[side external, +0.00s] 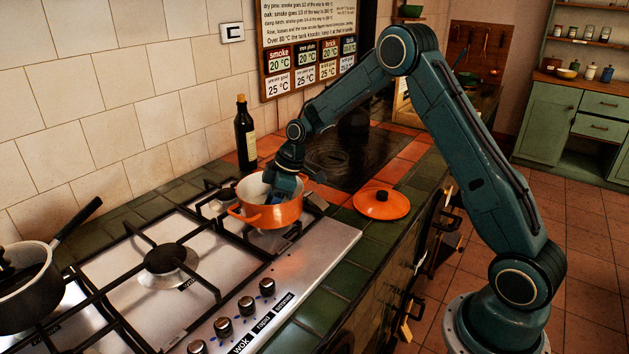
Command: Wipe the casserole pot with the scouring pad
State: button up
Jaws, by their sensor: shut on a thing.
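The casserole pot (268,216) is orange with a pale inside and stands uncovered at the far right end of the gas hob. My gripper (284,190) points down into the pot's opening, and its fingertips are hidden by the pot's wall and the gripper itself. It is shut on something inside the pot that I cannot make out. The scouring pad is not clearly visible anywhere. The pot's orange lid (381,203) with a dark knob lies on the green tiles to the right of the pot.
A dark bottle (245,135) stands behind the pot near the tiled wall. A dark saucepan (30,285) with a long handle sits at the left of the hob (215,290). Raised black grates cover the hob. Green tiles in front of the lid are clear.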

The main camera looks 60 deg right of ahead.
jog(key=shift+d, duration=1.6)
jog(key=shift+a+f, duration=0.15)
jog(key=shift+f, duration=0.05)
jog(key=shift+s+a, duration=0.1)
jog(key=shift+a, duration=1.75)
jog(key=shift+r, duration=0.25)
jog(key=shift+d+r, duration=0.1)
jog(key=shift+r, duration=2.85)
jog(key=shift+r, duration=0.1)
jog(key=shift+r, duration=1.45)
